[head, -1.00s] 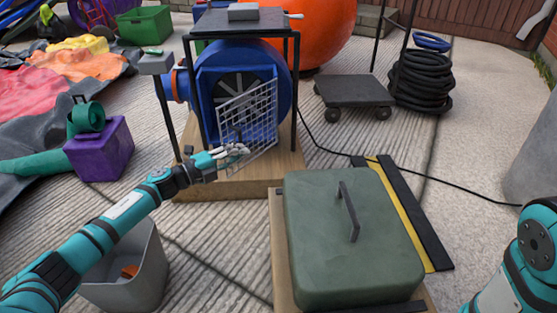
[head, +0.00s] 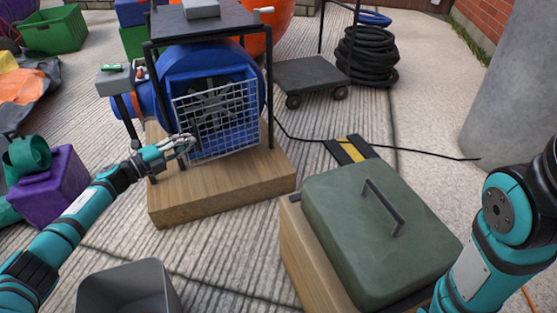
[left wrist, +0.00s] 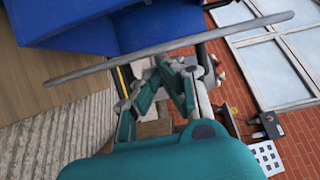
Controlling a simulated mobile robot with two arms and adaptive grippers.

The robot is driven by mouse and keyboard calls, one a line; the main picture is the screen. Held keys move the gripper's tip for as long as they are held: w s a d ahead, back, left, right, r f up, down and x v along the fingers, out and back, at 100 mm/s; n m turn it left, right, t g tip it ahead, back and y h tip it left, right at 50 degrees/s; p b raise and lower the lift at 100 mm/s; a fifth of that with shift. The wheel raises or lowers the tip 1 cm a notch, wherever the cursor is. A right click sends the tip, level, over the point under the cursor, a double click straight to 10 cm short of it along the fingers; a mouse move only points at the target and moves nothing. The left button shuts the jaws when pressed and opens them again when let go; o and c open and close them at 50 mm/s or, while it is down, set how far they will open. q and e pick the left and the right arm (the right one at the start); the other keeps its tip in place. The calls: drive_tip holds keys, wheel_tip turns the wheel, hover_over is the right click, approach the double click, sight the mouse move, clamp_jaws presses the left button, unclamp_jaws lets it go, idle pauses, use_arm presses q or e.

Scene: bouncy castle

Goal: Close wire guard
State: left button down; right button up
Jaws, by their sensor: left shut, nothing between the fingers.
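The white wire guard (head: 232,108) stands across the round dark opening of the blue blower (head: 215,62) in the head view. It looks nearly parallel to the blower's face; I cannot tell whether a gap is left. My left gripper (head: 188,142) is at the guard's lower left edge, its fingers shut and holding nothing. In the left wrist view the left gripper (left wrist: 178,82) is below a long grey bar (left wrist: 170,48), probably the guard seen edge-on, with blue blower housing (left wrist: 90,35) behind. Contact is unclear. My right gripper is out of view.
The blower stands on a wooden base (head: 220,188) within a black frame (head: 271,95). A green lidded case (head: 345,235) is at front right, a grey bin (head: 125,280) at front left. A purple block (head: 48,185) is at left. A black cable (head: 420,155) crosses the ground.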

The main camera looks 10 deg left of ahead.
use_arm(q)
drive_tip(key=shift+w+a, duration=0.4)
drive_tip(key=shift+a, duration=0.1)
idle(0.5)
